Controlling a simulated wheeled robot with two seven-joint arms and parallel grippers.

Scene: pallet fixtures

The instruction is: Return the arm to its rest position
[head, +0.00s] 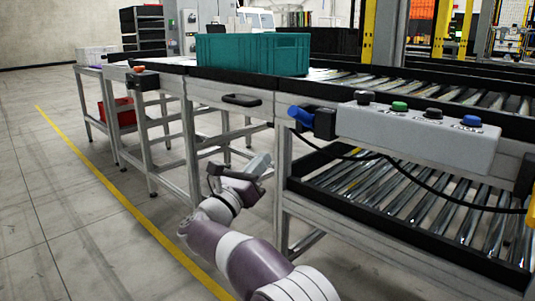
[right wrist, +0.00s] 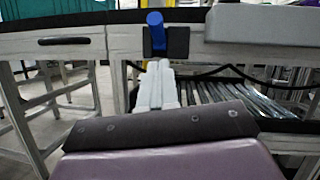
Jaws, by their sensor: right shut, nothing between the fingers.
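My right arm rises from the bottom middle of the head view, purple and white. Its gripper (head: 260,163) is in front of the conveyor frame, below the table edge. In the right wrist view the two pale fingers (right wrist: 158,68) lie together, shut with nothing between them. The fingertips appear just below a blue handle (right wrist: 155,28) on a black block; the gap between them cannot be told. The same handle (head: 300,116) shows in the head view, up and right of the gripper. My left arm and gripper are not in view.
A teal crate (head: 252,54) stands on the conveyor table. A grey button box (head: 415,135) is on the front edge at right, above a lower roller shelf (head: 400,200). A red bin (head: 117,112) is under the left table. The floor (head: 60,210) at left is clear.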

